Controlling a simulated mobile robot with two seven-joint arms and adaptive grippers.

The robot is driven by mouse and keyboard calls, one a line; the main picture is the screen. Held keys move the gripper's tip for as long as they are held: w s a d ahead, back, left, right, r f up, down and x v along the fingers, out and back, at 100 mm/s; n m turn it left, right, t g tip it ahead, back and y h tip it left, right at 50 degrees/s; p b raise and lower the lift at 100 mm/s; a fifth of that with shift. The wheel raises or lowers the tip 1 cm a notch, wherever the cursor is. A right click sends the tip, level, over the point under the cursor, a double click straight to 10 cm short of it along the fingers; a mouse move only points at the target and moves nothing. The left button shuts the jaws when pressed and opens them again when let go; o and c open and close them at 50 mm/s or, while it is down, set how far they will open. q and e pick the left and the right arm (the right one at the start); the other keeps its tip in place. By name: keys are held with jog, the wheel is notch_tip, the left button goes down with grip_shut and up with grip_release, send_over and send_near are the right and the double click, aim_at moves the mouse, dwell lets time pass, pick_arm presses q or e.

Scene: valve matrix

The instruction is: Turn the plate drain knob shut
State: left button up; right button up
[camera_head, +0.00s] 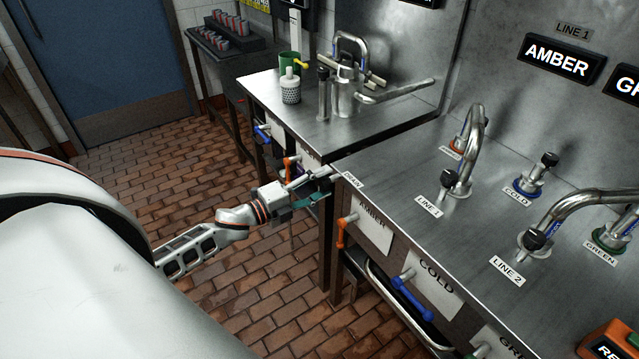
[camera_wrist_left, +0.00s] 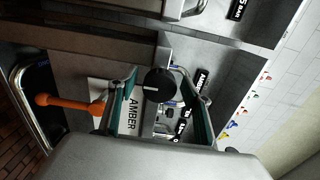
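My left gripper (camera_head: 318,186) is at the left end of the near counter, by the small DRAIN label (camera_head: 353,181). In the left wrist view its two teal-padded fingers (camera_wrist_left: 158,88) are apart. A round black knob (camera_wrist_left: 157,84) with a pale pointer line shows between them; I cannot tell whether either pad touches it. The word on the knob's own plate is not readable there. In the head view the gripper covers this knob. My right gripper is not in view.
Below the counter edge are an orange-handled AMBER valve (camera_head: 345,229) and a blue-handled COLD valve (camera_head: 411,297). The orange handle is left of the fingers in the wrist view (camera_wrist_left: 70,103). Steel taps (camera_head: 466,150) stand on the counter. A second counter (camera_head: 265,88) stands behind.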

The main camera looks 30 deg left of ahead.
pick_arm(q)
jog(key=shift+s, duration=0.15)
jog(key=v, duration=1.1)
jog(key=shift+s+a, duration=0.15)
jog(key=shift+s, duration=0.2)
jog(key=s+d+f+n+g+y, duration=0.2)
jog(key=s+d+f+n, duration=0.4)
jog(key=d+f+n, duration=0.3)
jog(key=s+d+f+n+g+y, duration=0.2)
jog(key=s+d+f+n, duration=0.5)
jog(key=d, duration=0.5)
notch_tip(320, 180, down, 3)
jog(key=shift+s+d+n+g, duration=0.3)
jog(key=shift+d+n+g, duration=0.1)
jog(key=shift+n+g, duration=0.6)
